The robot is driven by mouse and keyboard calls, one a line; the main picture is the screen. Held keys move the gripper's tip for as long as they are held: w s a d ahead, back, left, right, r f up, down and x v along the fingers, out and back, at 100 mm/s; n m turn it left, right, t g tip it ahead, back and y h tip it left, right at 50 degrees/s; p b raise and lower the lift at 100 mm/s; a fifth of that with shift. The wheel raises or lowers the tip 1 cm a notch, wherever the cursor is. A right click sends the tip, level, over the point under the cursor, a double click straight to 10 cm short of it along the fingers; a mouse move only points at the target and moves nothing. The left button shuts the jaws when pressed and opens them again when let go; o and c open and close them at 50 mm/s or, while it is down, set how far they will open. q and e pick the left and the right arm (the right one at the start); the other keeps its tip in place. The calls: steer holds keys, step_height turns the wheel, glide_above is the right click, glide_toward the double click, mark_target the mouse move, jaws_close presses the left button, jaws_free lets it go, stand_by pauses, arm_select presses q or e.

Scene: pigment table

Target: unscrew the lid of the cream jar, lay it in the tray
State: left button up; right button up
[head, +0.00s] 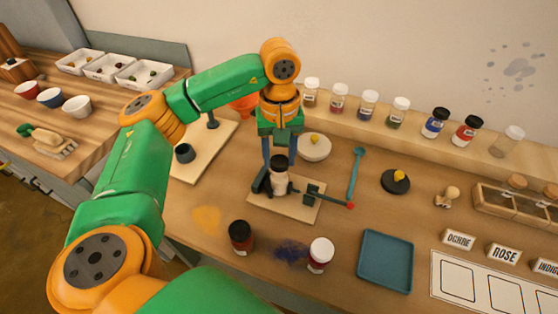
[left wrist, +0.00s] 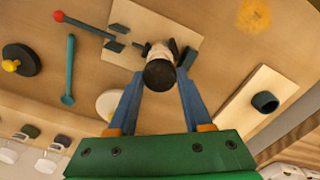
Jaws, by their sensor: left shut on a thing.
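The cream jar (head: 279,184) stands upright in a dark clamp on a pale wooden board (head: 255,204). Its dark lid (head: 279,162) sits on top, and I cannot tell how tightly. My left gripper (head: 279,158) points down from above and is shut on the lid. In the left wrist view the two blue fingers reach either side of the lid (left wrist: 160,74), which hides most of the jar. The teal tray (head: 362,262) lies empty at the front right. My right gripper is not in view.
The clamp's handle has a red knob (head: 350,205). A dark-lidded jar (head: 240,237) and a white-lidded jar (head: 320,254) stand in front of the board. A teal spoon (head: 355,172) and a black disc (head: 395,183) lie to the right. Several jars line the back shelf.

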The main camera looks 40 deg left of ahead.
mark_target(279, 160)
arm_select(q)
step_height(279, 160, up, 5)
steer(key=p, duration=0.4)
steer(key=shift+r, duration=0.1)
